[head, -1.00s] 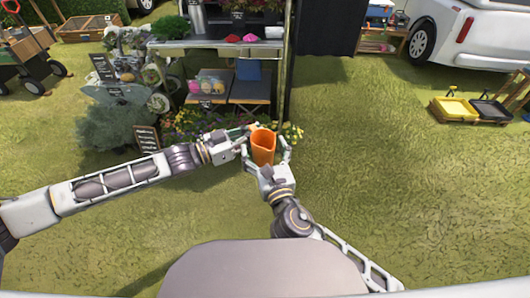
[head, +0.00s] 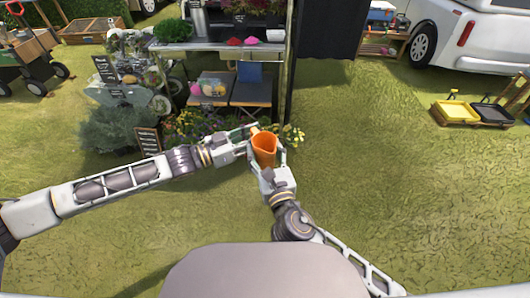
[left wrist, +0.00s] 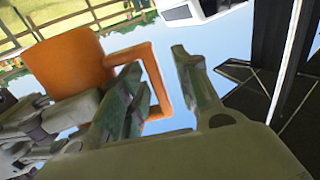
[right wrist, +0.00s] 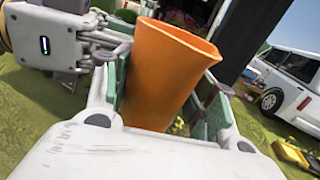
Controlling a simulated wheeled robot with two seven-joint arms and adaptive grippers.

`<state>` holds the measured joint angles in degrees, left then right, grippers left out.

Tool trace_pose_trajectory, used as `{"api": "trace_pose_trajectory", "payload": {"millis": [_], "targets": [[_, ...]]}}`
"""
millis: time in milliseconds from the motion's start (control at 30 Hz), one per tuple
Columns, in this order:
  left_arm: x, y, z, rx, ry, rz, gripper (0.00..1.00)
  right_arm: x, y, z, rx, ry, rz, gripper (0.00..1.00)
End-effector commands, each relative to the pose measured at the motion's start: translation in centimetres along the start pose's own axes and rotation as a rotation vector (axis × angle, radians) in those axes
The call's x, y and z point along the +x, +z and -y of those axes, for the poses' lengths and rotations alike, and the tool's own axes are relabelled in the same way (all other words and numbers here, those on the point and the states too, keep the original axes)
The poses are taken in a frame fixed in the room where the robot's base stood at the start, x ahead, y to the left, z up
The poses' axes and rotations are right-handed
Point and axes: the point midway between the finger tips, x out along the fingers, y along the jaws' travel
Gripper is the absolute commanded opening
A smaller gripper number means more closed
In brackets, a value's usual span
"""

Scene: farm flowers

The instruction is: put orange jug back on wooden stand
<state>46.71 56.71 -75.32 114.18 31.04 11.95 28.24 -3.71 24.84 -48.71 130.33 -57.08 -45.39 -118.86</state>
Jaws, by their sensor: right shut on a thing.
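The orange jug (head: 264,150) is upright in the head view, held above the ground in front of the flower stall. My right gripper (head: 268,162) is shut on its body; the right wrist view shows the jug (right wrist: 165,75) between both fingers. My left gripper (head: 250,138) is at the jug's handle side. In the left wrist view its fingers (left wrist: 160,85) are apart, one on each side of the handle bar (left wrist: 155,78). Several wooden pieces are in view, and I cannot tell which is the task's stand.
The flower stall (head: 215,46) with shelves and plants stands ahead. A low wooden rack (head: 472,120) with yellow and black trays is at the right; another wooden shelf (head: 382,47) is behind it, by a white vehicle (head: 480,40). The grass (head: 370,170) at right is clear.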

Motion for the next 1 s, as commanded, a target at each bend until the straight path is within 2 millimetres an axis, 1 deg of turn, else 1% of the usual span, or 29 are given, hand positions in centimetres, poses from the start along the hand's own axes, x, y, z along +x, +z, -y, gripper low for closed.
{"api": "trace_pose_trajectory", "payload": {"millis": [233, 467, 1000], "targets": [[-0.2, 0.0, -0.1, 0.0, 0.002, 0.0, 0.34, 0.0, 0.1, 0.0, 0.0, 0.0, 0.001, 0.29], [-1.2, 0.1, -0.1, -0.001, 0.001, 0.001, 0.34, 0.0, 0.1, 0.0, 0.0, -0.001, 0.001, 0.29], [-5.6, 0.1, 0.0, 0.0, 0.0, 0.001, 0.34, 0.0, 0.1, 0.0, 0.0, 0.0, 0.001, 0.29]]}}
